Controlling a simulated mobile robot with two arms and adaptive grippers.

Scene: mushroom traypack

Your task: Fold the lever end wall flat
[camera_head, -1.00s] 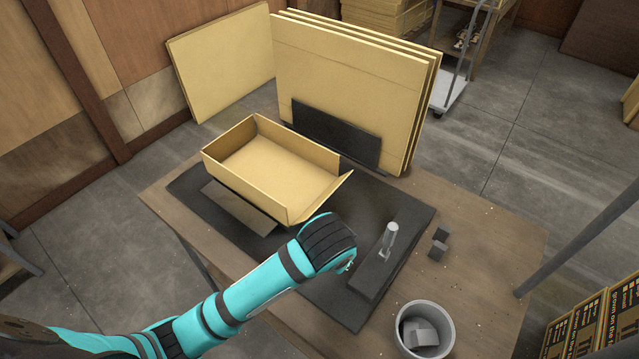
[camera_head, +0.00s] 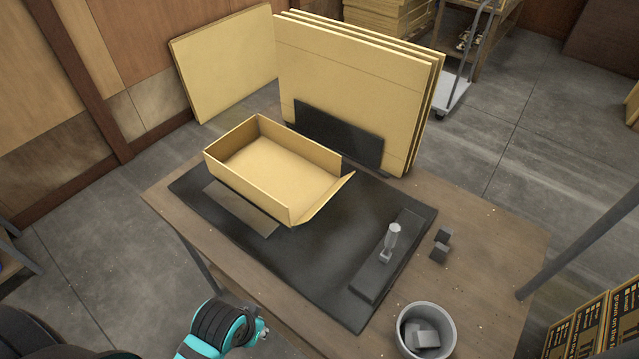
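The tan cardboard tray (camera_head: 245,187) sits on the dark mat toward its back left. Its far and left walls stand up. The end wall toward the lever tool, the lever end wall (camera_head: 326,198), leans outward to the right and is not upright. The lever tool (camera_head: 391,243), a grey block with an upright metal handle, lies at the right of the mat, apart from the tray. My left gripper (camera_head: 262,331) is at the bottom edge, in front of the table and clear of the tray. Its fingers are mostly hidden by my wrist. My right gripper is out of view.
The dark mat (camera_head: 310,265) is bare between tray and lever tool. A grey bucket (camera_head: 452,340) with grey blocks stands at the front right. Tall cardboard sheets (camera_head: 345,75) stand behind the tray.

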